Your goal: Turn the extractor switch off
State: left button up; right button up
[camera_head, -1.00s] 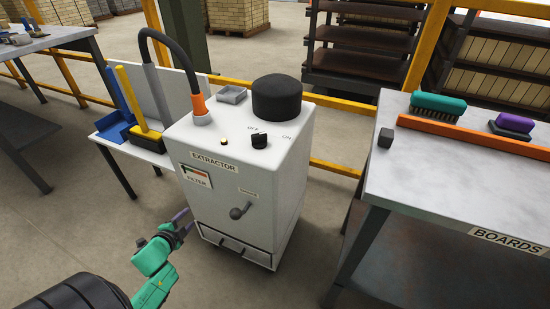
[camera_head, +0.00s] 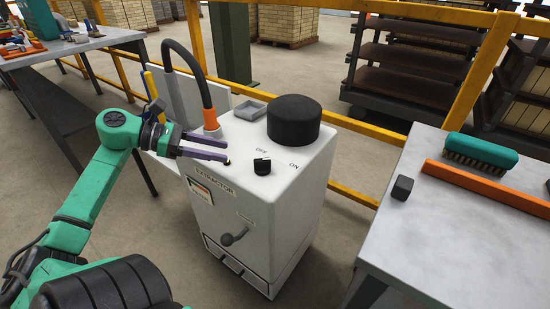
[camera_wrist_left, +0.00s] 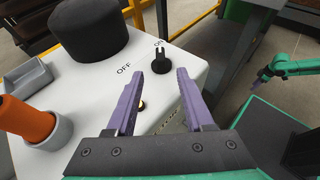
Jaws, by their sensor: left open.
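The extractor (camera_head: 290,190) is a white cabinet with a black rotary switch (camera_head: 262,166) on its top, between the OFF and ON labels. The switch also shows in the left wrist view (camera_wrist_left: 161,62), just beyond my fingertips, with its ridge seeming to point toward ON. My left gripper (camera_head: 228,150) is open and empty over the cabinet's top, left of the switch and apart from it. Its two purple fingers (camera_wrist_left: 156,86) frame the view toward the switch. My right gripper (camera_wrist_left: 264,75) seems to show small at the right of the wrist view; its jaws are unclear.
A black round cap (camera_head: 294,121), a grey tray (camera_head: 250,110) and an orange hose fitting (camera_head: 211,121) stand on the cabinet top. A small brass button (camera_wrist_left: 140,104) lies near the fingers. A boards table (camera_head: 440,225) stands right, with a green brush (camera_head: 481,153).

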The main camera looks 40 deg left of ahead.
aim_at(263, 159)
pick_arm(q)
jog(key=b+x, duration=0.1)
jog(key=x, duration=1.1)
jog(key=shift+w+d, duration=0.15)
jog(key=shift+d, duration=0.05)
grip_shut()
